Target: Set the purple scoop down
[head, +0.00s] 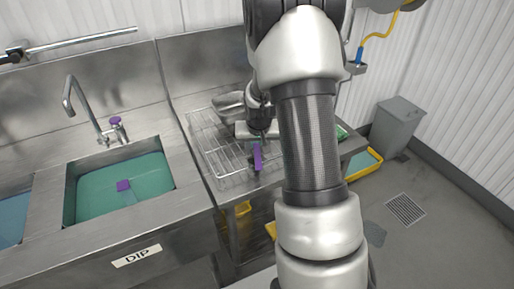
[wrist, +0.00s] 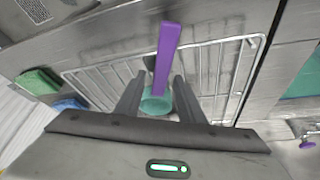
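The purple scoop (wrist: 166,55) shows in the wrist view as a long purple handle with a round teal part (wrist: 156,103) at its lower end. It lies between the two dark fingers of my gripper (wrist: 160,78), with a visible gap beside the handle, so the fingers look open around it. In the head view, my gripper (head: 259,134) is above the wire rack (head: 222,181), and the purple handle (head: 257,157) shows just below it. I cannot tell whether the scoop touches the rack. The rack also shows in the wrist view (wrist: 247,72).
A metal pan (head: 229,101) stands at the rack's back. A yellow-rimmed bin (head: 364,166) and a grey bin (head: 395,128) stand on the right.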

